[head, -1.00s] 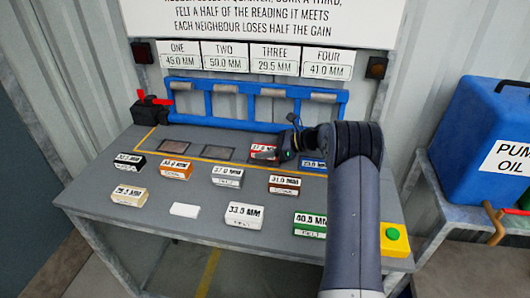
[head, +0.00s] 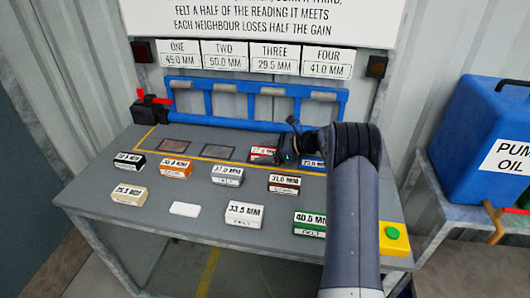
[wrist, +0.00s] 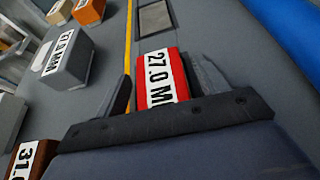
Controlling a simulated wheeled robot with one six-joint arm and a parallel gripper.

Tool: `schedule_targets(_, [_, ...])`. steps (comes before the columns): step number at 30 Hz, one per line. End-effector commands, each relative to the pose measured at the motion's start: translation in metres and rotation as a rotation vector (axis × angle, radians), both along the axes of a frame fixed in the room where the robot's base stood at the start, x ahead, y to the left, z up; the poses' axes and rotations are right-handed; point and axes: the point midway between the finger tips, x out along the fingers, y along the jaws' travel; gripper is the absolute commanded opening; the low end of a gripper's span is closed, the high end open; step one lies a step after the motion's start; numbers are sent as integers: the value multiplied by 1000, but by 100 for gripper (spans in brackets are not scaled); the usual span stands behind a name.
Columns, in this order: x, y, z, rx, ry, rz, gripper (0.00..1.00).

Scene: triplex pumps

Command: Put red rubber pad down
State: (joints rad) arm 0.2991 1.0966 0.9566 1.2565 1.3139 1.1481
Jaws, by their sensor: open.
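The red pad (wrist: 163,80) carries a white label that reads 27.0 M, cut off by my gripper. It lies on the grey table top, between the open fingers of my gripper (wrist: 163,92) in the wrist view. I cannot tell whether either finger touches it. In the head view the red pad (head: 262,155) shows at the back of the table, partly hidden by my gripper (head: 286,158). It is in the row with two dark square plates (head: 219,152), inside the yellow-lined strip.
Several labelled blocks stand in front, among them a grey one (head: 228,175), a brown one (head: 284,184) and a green one (head: 310,224). A blue block (head: 313,163) is just right of my gripper. Blue pipework (head: 235,123) runs behind. A green button (head: 393,234) sits at the right corner.

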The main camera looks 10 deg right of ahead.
Motion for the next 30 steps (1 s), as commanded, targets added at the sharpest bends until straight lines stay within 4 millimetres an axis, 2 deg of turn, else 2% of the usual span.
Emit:
schedule_targets(5, [-6,-17,10,0,-3,-3,69])
schedule_targets(12, [-25,-61,29,0,-2,-4,69])
schedule_targets(18, [-37,-90,43,-1,-2,-2,69])
schedule_targets(23, [-42,-101,48,-1,-1,-1,69])
schedule_targets(30, [-43,-103,48,0,0,0,69])
